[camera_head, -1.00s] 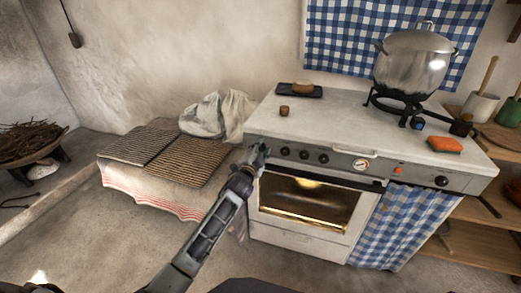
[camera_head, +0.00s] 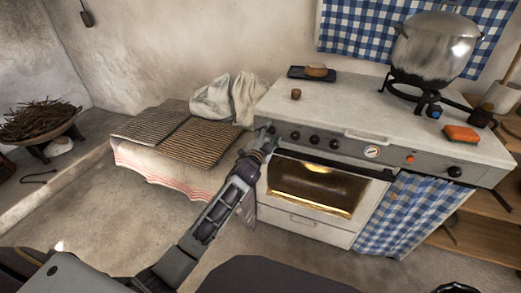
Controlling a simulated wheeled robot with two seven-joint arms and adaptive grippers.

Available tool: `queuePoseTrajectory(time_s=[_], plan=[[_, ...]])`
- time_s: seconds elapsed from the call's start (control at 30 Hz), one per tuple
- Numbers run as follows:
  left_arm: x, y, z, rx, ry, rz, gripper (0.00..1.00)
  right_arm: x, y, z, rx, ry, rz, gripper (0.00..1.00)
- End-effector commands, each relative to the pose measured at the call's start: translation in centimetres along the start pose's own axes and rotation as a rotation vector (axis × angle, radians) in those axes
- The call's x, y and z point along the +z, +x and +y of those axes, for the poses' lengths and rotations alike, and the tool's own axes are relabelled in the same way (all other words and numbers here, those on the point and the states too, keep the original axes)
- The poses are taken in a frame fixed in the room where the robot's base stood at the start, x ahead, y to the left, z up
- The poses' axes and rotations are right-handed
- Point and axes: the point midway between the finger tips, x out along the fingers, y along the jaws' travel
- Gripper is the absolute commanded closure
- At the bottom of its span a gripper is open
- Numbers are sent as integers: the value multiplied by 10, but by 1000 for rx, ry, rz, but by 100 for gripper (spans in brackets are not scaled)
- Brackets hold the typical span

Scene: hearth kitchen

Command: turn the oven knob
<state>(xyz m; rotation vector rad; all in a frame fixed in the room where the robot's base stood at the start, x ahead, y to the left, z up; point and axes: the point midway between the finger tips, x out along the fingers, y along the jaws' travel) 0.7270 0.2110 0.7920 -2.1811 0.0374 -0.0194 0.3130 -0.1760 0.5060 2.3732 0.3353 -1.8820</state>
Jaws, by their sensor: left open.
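The white oven (camera_head: 312,222) stands against the wall, with a lit glass door window (camera_head: 312,187). Black knobs sit on its grey front panel, among them one left of centre (camera_head: 295,135), one beside it (camera_head: 314,139) and one at the far right (camera_head: 455,171). My left gripper (camera_head: 268,133) is at the left end of the panel, left of the row of knobs. It is small in the picture and open; whether it touches the panel or a knob there I cannot tell. My right gripper does not show.
A big pot (camera_head: 433,48) stands on a burner on the stove top. An orange sponge (camera_head: 461,133), a small brown cup (camera_head: 296,94) and a dark tray (camera_head: 312,74) lie there too. Woven mats (camera_head: 202,140) and a pale cloth bag (camera_head: 228,98) are at left.

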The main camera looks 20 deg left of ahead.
Motion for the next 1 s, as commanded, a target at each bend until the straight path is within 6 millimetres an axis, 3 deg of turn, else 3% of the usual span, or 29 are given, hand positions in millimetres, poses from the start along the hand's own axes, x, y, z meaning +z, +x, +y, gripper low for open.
queuePoseTrajectory(time_s=[1.0], plan=[[0, -88, 1, 1, -1, -1, 44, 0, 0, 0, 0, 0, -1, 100]])
